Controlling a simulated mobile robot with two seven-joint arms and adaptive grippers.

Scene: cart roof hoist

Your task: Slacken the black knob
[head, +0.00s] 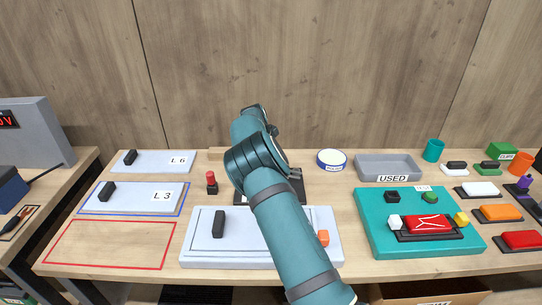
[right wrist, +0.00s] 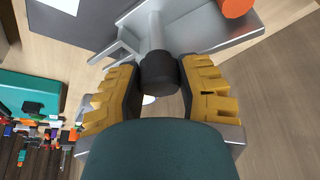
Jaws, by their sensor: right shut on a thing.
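The black knob (right wrist: 158,72) shows in the right wrist view, on the end of a grey cylindrical shaft (right wrist: 156,32) of a grey metal fixture. My right gripper (right wrist: 160,78) has its yellow-padded fingers on either side of the knob and is shut on it. In the head view my right arm reaches in over the middle of the table and hides the knob and most of the fixture; only parts of a dark base (head: 240,198) show beside the arm. My left gripper is in neither view.
A pale panel with a black handle (head: 218,224) and an orange piece (head: 323,237) lies under my forearm. A red-topped part (head: 211,178) stands left of the arm. The USED tray (head: 390,157) and teal board (head: 380,246) are at right. The red-outlined area (head: 108,245) is empty.

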